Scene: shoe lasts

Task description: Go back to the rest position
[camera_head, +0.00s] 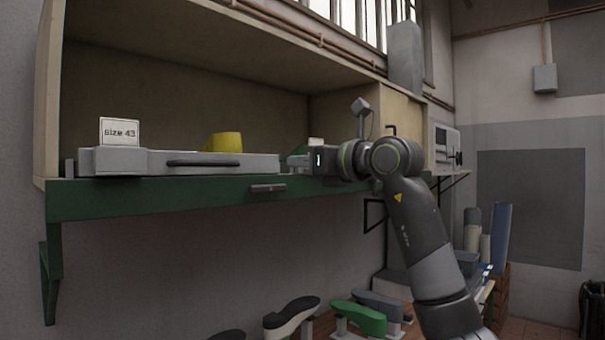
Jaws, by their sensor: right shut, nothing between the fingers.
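My right arm rises from the lower right, and its gripper (298,161) points left at shelf height. The gripper is shut and empty, near the right end of a grey drawer-like tray (110,161) with a dark handle. I cannot tell whether it touches the tray. A yellow shoe last (224,142) shows partly above the tray's front wall. A white card reading "Size 43" (119,131) stands at the tray's left end. A bit of something green shows behind the gripper, mostly hidden. My left gripper is not in view.
The tray sits on a green-edged shelf (150,200) inside an open wooden cabinet. Below, a green shoe last (359,318), a black-and-white one (291,317) and a grey one (378,303) stand on supports. A grey box (445,148) is at the right. Wall space beneath the shelf is clear.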

